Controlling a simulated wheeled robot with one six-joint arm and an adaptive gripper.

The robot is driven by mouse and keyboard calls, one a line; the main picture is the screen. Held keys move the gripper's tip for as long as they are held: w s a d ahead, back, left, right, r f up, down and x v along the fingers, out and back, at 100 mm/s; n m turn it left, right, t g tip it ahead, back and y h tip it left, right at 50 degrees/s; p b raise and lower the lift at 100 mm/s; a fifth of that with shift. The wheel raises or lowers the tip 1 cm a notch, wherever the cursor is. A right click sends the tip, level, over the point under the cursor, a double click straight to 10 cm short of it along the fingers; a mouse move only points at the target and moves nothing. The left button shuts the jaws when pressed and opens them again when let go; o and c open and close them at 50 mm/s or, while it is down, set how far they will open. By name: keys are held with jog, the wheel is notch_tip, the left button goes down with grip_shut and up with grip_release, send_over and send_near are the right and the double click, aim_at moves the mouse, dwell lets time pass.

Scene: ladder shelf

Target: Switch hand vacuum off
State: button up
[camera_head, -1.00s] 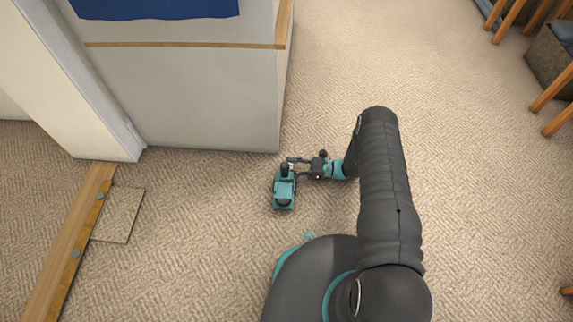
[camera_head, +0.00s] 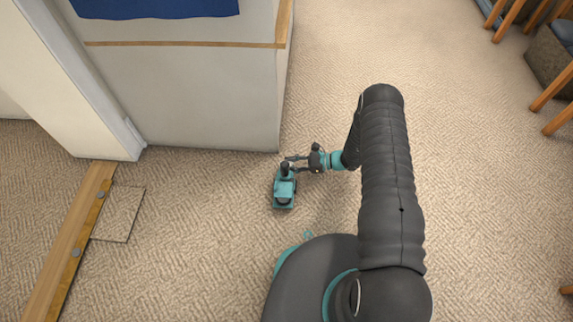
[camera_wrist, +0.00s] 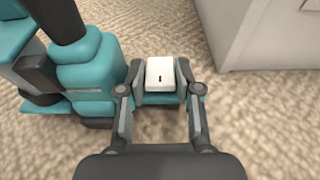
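The teal and black hand vacuum (camera_head: 284,188) is near the floor beside the corner of the white wall unit. In the wrist view its teal body with a black tube-like part (camera_wrist: 90,75) fills the left side. A white rocker-like piece with a small black mark (camera_wrist: 160,74) sits on a teal part; it looks like the switch. My gripper (camera_head: 291,164) reaches the vacuum from the right. In the wrist view my gripper (camera_wrist: 160,66) has its fingers apart, one on each side of the white piece. I cannot tell whether they touch it.
The white wall unit (camera_head: 185,98) stands just behind the vacuum; its side also shows at upper right in the wrist view (camera_wrist: 265,35). A wooden threshold strip (camera_head: 68,245) lies at left. Chairs (camera_head: 550,90) stand at far right. Carpet (camera_head: 480,190) is clear between.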

jog(key=shift+d+f, duration=0.1)
jog(key=shift+b+v, duration=0.4)
jog(key=shift+v, duration=3)
